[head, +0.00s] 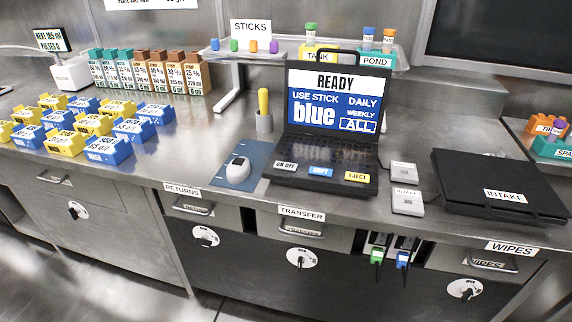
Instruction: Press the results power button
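A rugged black laptop (321,163) stands open on the steel bench. Its screen (331,100) reads "READY", "USE STICK", "blue", "DAILY", "WEEKLY" and "ALL", with "ALL" boxed. Along its front edge are a white "ON OFF" label (286,166), a blue key (320,171) and a yellow "EJECT" key (357,177). Two small grey boxes (404,172) (407,201) sit right of the laptop; their labels are too small to read surely. No label reading "results" can be made out. Neither of my grippers is in view.
A mouse (238,170) lies on a blue pad left of the laptop. A flat black "INTAKE" case (497,184) lies at right. Blue and yellow bins (108,150) fill the left. A raised shelf with sticks (262,46) stands behind. Drawers (301,228) line the bench front.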

